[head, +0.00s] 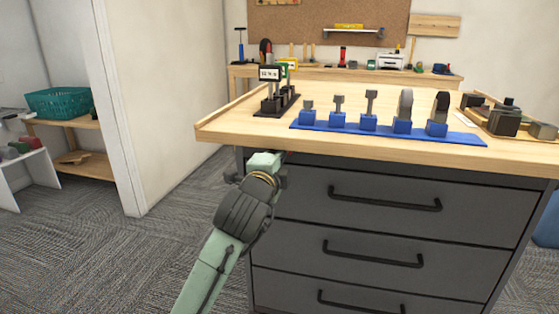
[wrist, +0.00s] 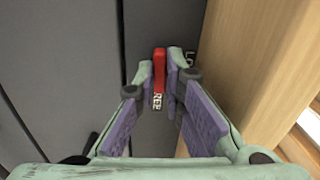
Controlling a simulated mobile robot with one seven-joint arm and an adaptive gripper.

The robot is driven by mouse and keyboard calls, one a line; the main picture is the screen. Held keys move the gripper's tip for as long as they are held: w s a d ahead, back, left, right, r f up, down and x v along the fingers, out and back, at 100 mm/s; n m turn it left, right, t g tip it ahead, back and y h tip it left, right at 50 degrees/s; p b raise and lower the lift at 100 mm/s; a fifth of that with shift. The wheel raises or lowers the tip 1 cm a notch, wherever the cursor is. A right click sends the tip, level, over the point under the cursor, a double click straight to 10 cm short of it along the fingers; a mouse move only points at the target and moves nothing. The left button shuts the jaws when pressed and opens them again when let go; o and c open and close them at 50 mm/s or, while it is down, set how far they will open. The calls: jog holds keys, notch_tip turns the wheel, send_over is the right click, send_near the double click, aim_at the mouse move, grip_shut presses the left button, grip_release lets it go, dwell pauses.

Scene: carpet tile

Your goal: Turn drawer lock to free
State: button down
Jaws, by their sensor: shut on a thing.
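The drawer cabinet (head: 390,190) is dark grey with black bar handles, under a wooden top. Its drawers look shut. In the wrist view, the red lock lever (wrist: 159,70) is on the grey front (wrist: 60,60), close to the wooden edge. My gripper (wrist: 161,68) is shut on the lever, one fingertip on each side. Another label, starting "LO" (wrist: 190,57), is partly covered by the right finger.
The wooden top (head: 230,125) overhangs just above my gripper. On it stand a blue rack (head: 335,131) with several pieces, a black stand (head: 275,104) and a tray (head: 515,122). Carpet to the left is clear up to the white wall (head: 165,90).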

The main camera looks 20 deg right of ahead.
jog(key=shift+m, duration=0.5)
jog(key=c, duration=1.7)
grip_release()
jog(key=v, duration=1.2)
